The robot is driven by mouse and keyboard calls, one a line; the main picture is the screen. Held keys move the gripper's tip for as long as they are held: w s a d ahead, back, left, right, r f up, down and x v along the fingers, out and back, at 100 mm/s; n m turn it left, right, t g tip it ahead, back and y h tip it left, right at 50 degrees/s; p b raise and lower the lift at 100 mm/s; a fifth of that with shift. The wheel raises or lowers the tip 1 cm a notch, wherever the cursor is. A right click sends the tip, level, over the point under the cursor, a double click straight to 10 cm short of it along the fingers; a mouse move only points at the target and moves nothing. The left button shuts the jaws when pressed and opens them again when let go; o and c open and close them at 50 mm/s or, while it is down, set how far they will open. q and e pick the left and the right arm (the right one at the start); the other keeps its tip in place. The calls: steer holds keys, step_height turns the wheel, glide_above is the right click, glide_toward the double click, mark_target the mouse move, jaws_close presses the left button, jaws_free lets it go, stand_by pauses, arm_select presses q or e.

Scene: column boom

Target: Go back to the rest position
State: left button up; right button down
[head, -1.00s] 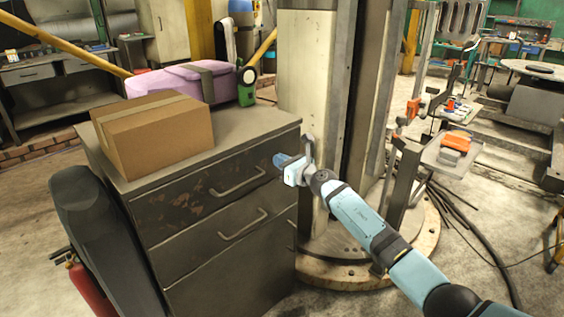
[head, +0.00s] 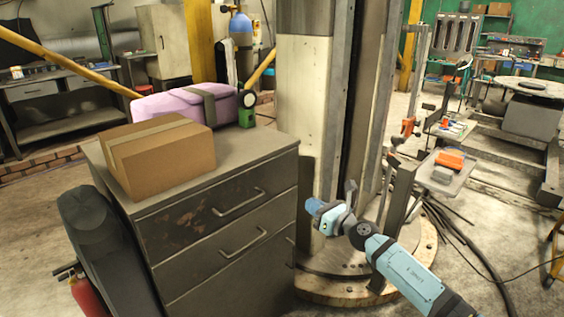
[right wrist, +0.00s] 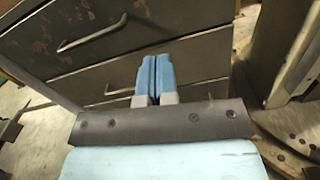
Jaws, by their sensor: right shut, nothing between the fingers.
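My right gripper (head: 314,206) is in the lower middle of the head view, in front of the column's base and to the right of the drawer cabinet (head: 225,235). In the right wrist view its two blue fingers (right wrist: 153,76) lie together, shut, with nothing between them. Behind the fingers the cabinet's drawer fronts and handles show. The gripper looks apart from the cabinet. My left gripper is not in view.
A cardboard box (head: 160,158) and a pink case (head: 188,106) sit on the cabinet. The tall column (head: 305,100) stands on a round base (head: 345,285). A small stand with an orange item (head: 450,160) is at right. Cables lie on the floor.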

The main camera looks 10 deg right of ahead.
steer(key=s+f+n+g+h, duration=0.15)
steer(key=s+f+n, duration=0.35)
steer(key=s+n, duration=0.75)
steer(key=s+f+n+h, duration=0.35)
steer(key=s+n, duration=0.55)
steer(key=s, duration=0.6)
steer(key=s+f+n+g+h, duration=0.15)
steer(key=s+f+n, duration=0.35)
steer(key=s+n, duration=0.75)
arm_select(q)
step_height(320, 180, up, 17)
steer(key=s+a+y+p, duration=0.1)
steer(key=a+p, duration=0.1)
steer(key=p, duration=2.7)
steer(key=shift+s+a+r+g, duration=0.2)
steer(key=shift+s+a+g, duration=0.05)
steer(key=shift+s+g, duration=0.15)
arm_select(e)
steer(key=s+d+r+h, duration=0.1)
steer(key=s+d+r, duration=0.1)
steer(key=r, duration=1.5)
steer(key=shift+s+r+m+h, duration=0.2)
steer(key=shift+s+m+h, duration=0.2)
steer(key=shift+s, duration=0.15)
steer(key=shift+d, duration=0.1)
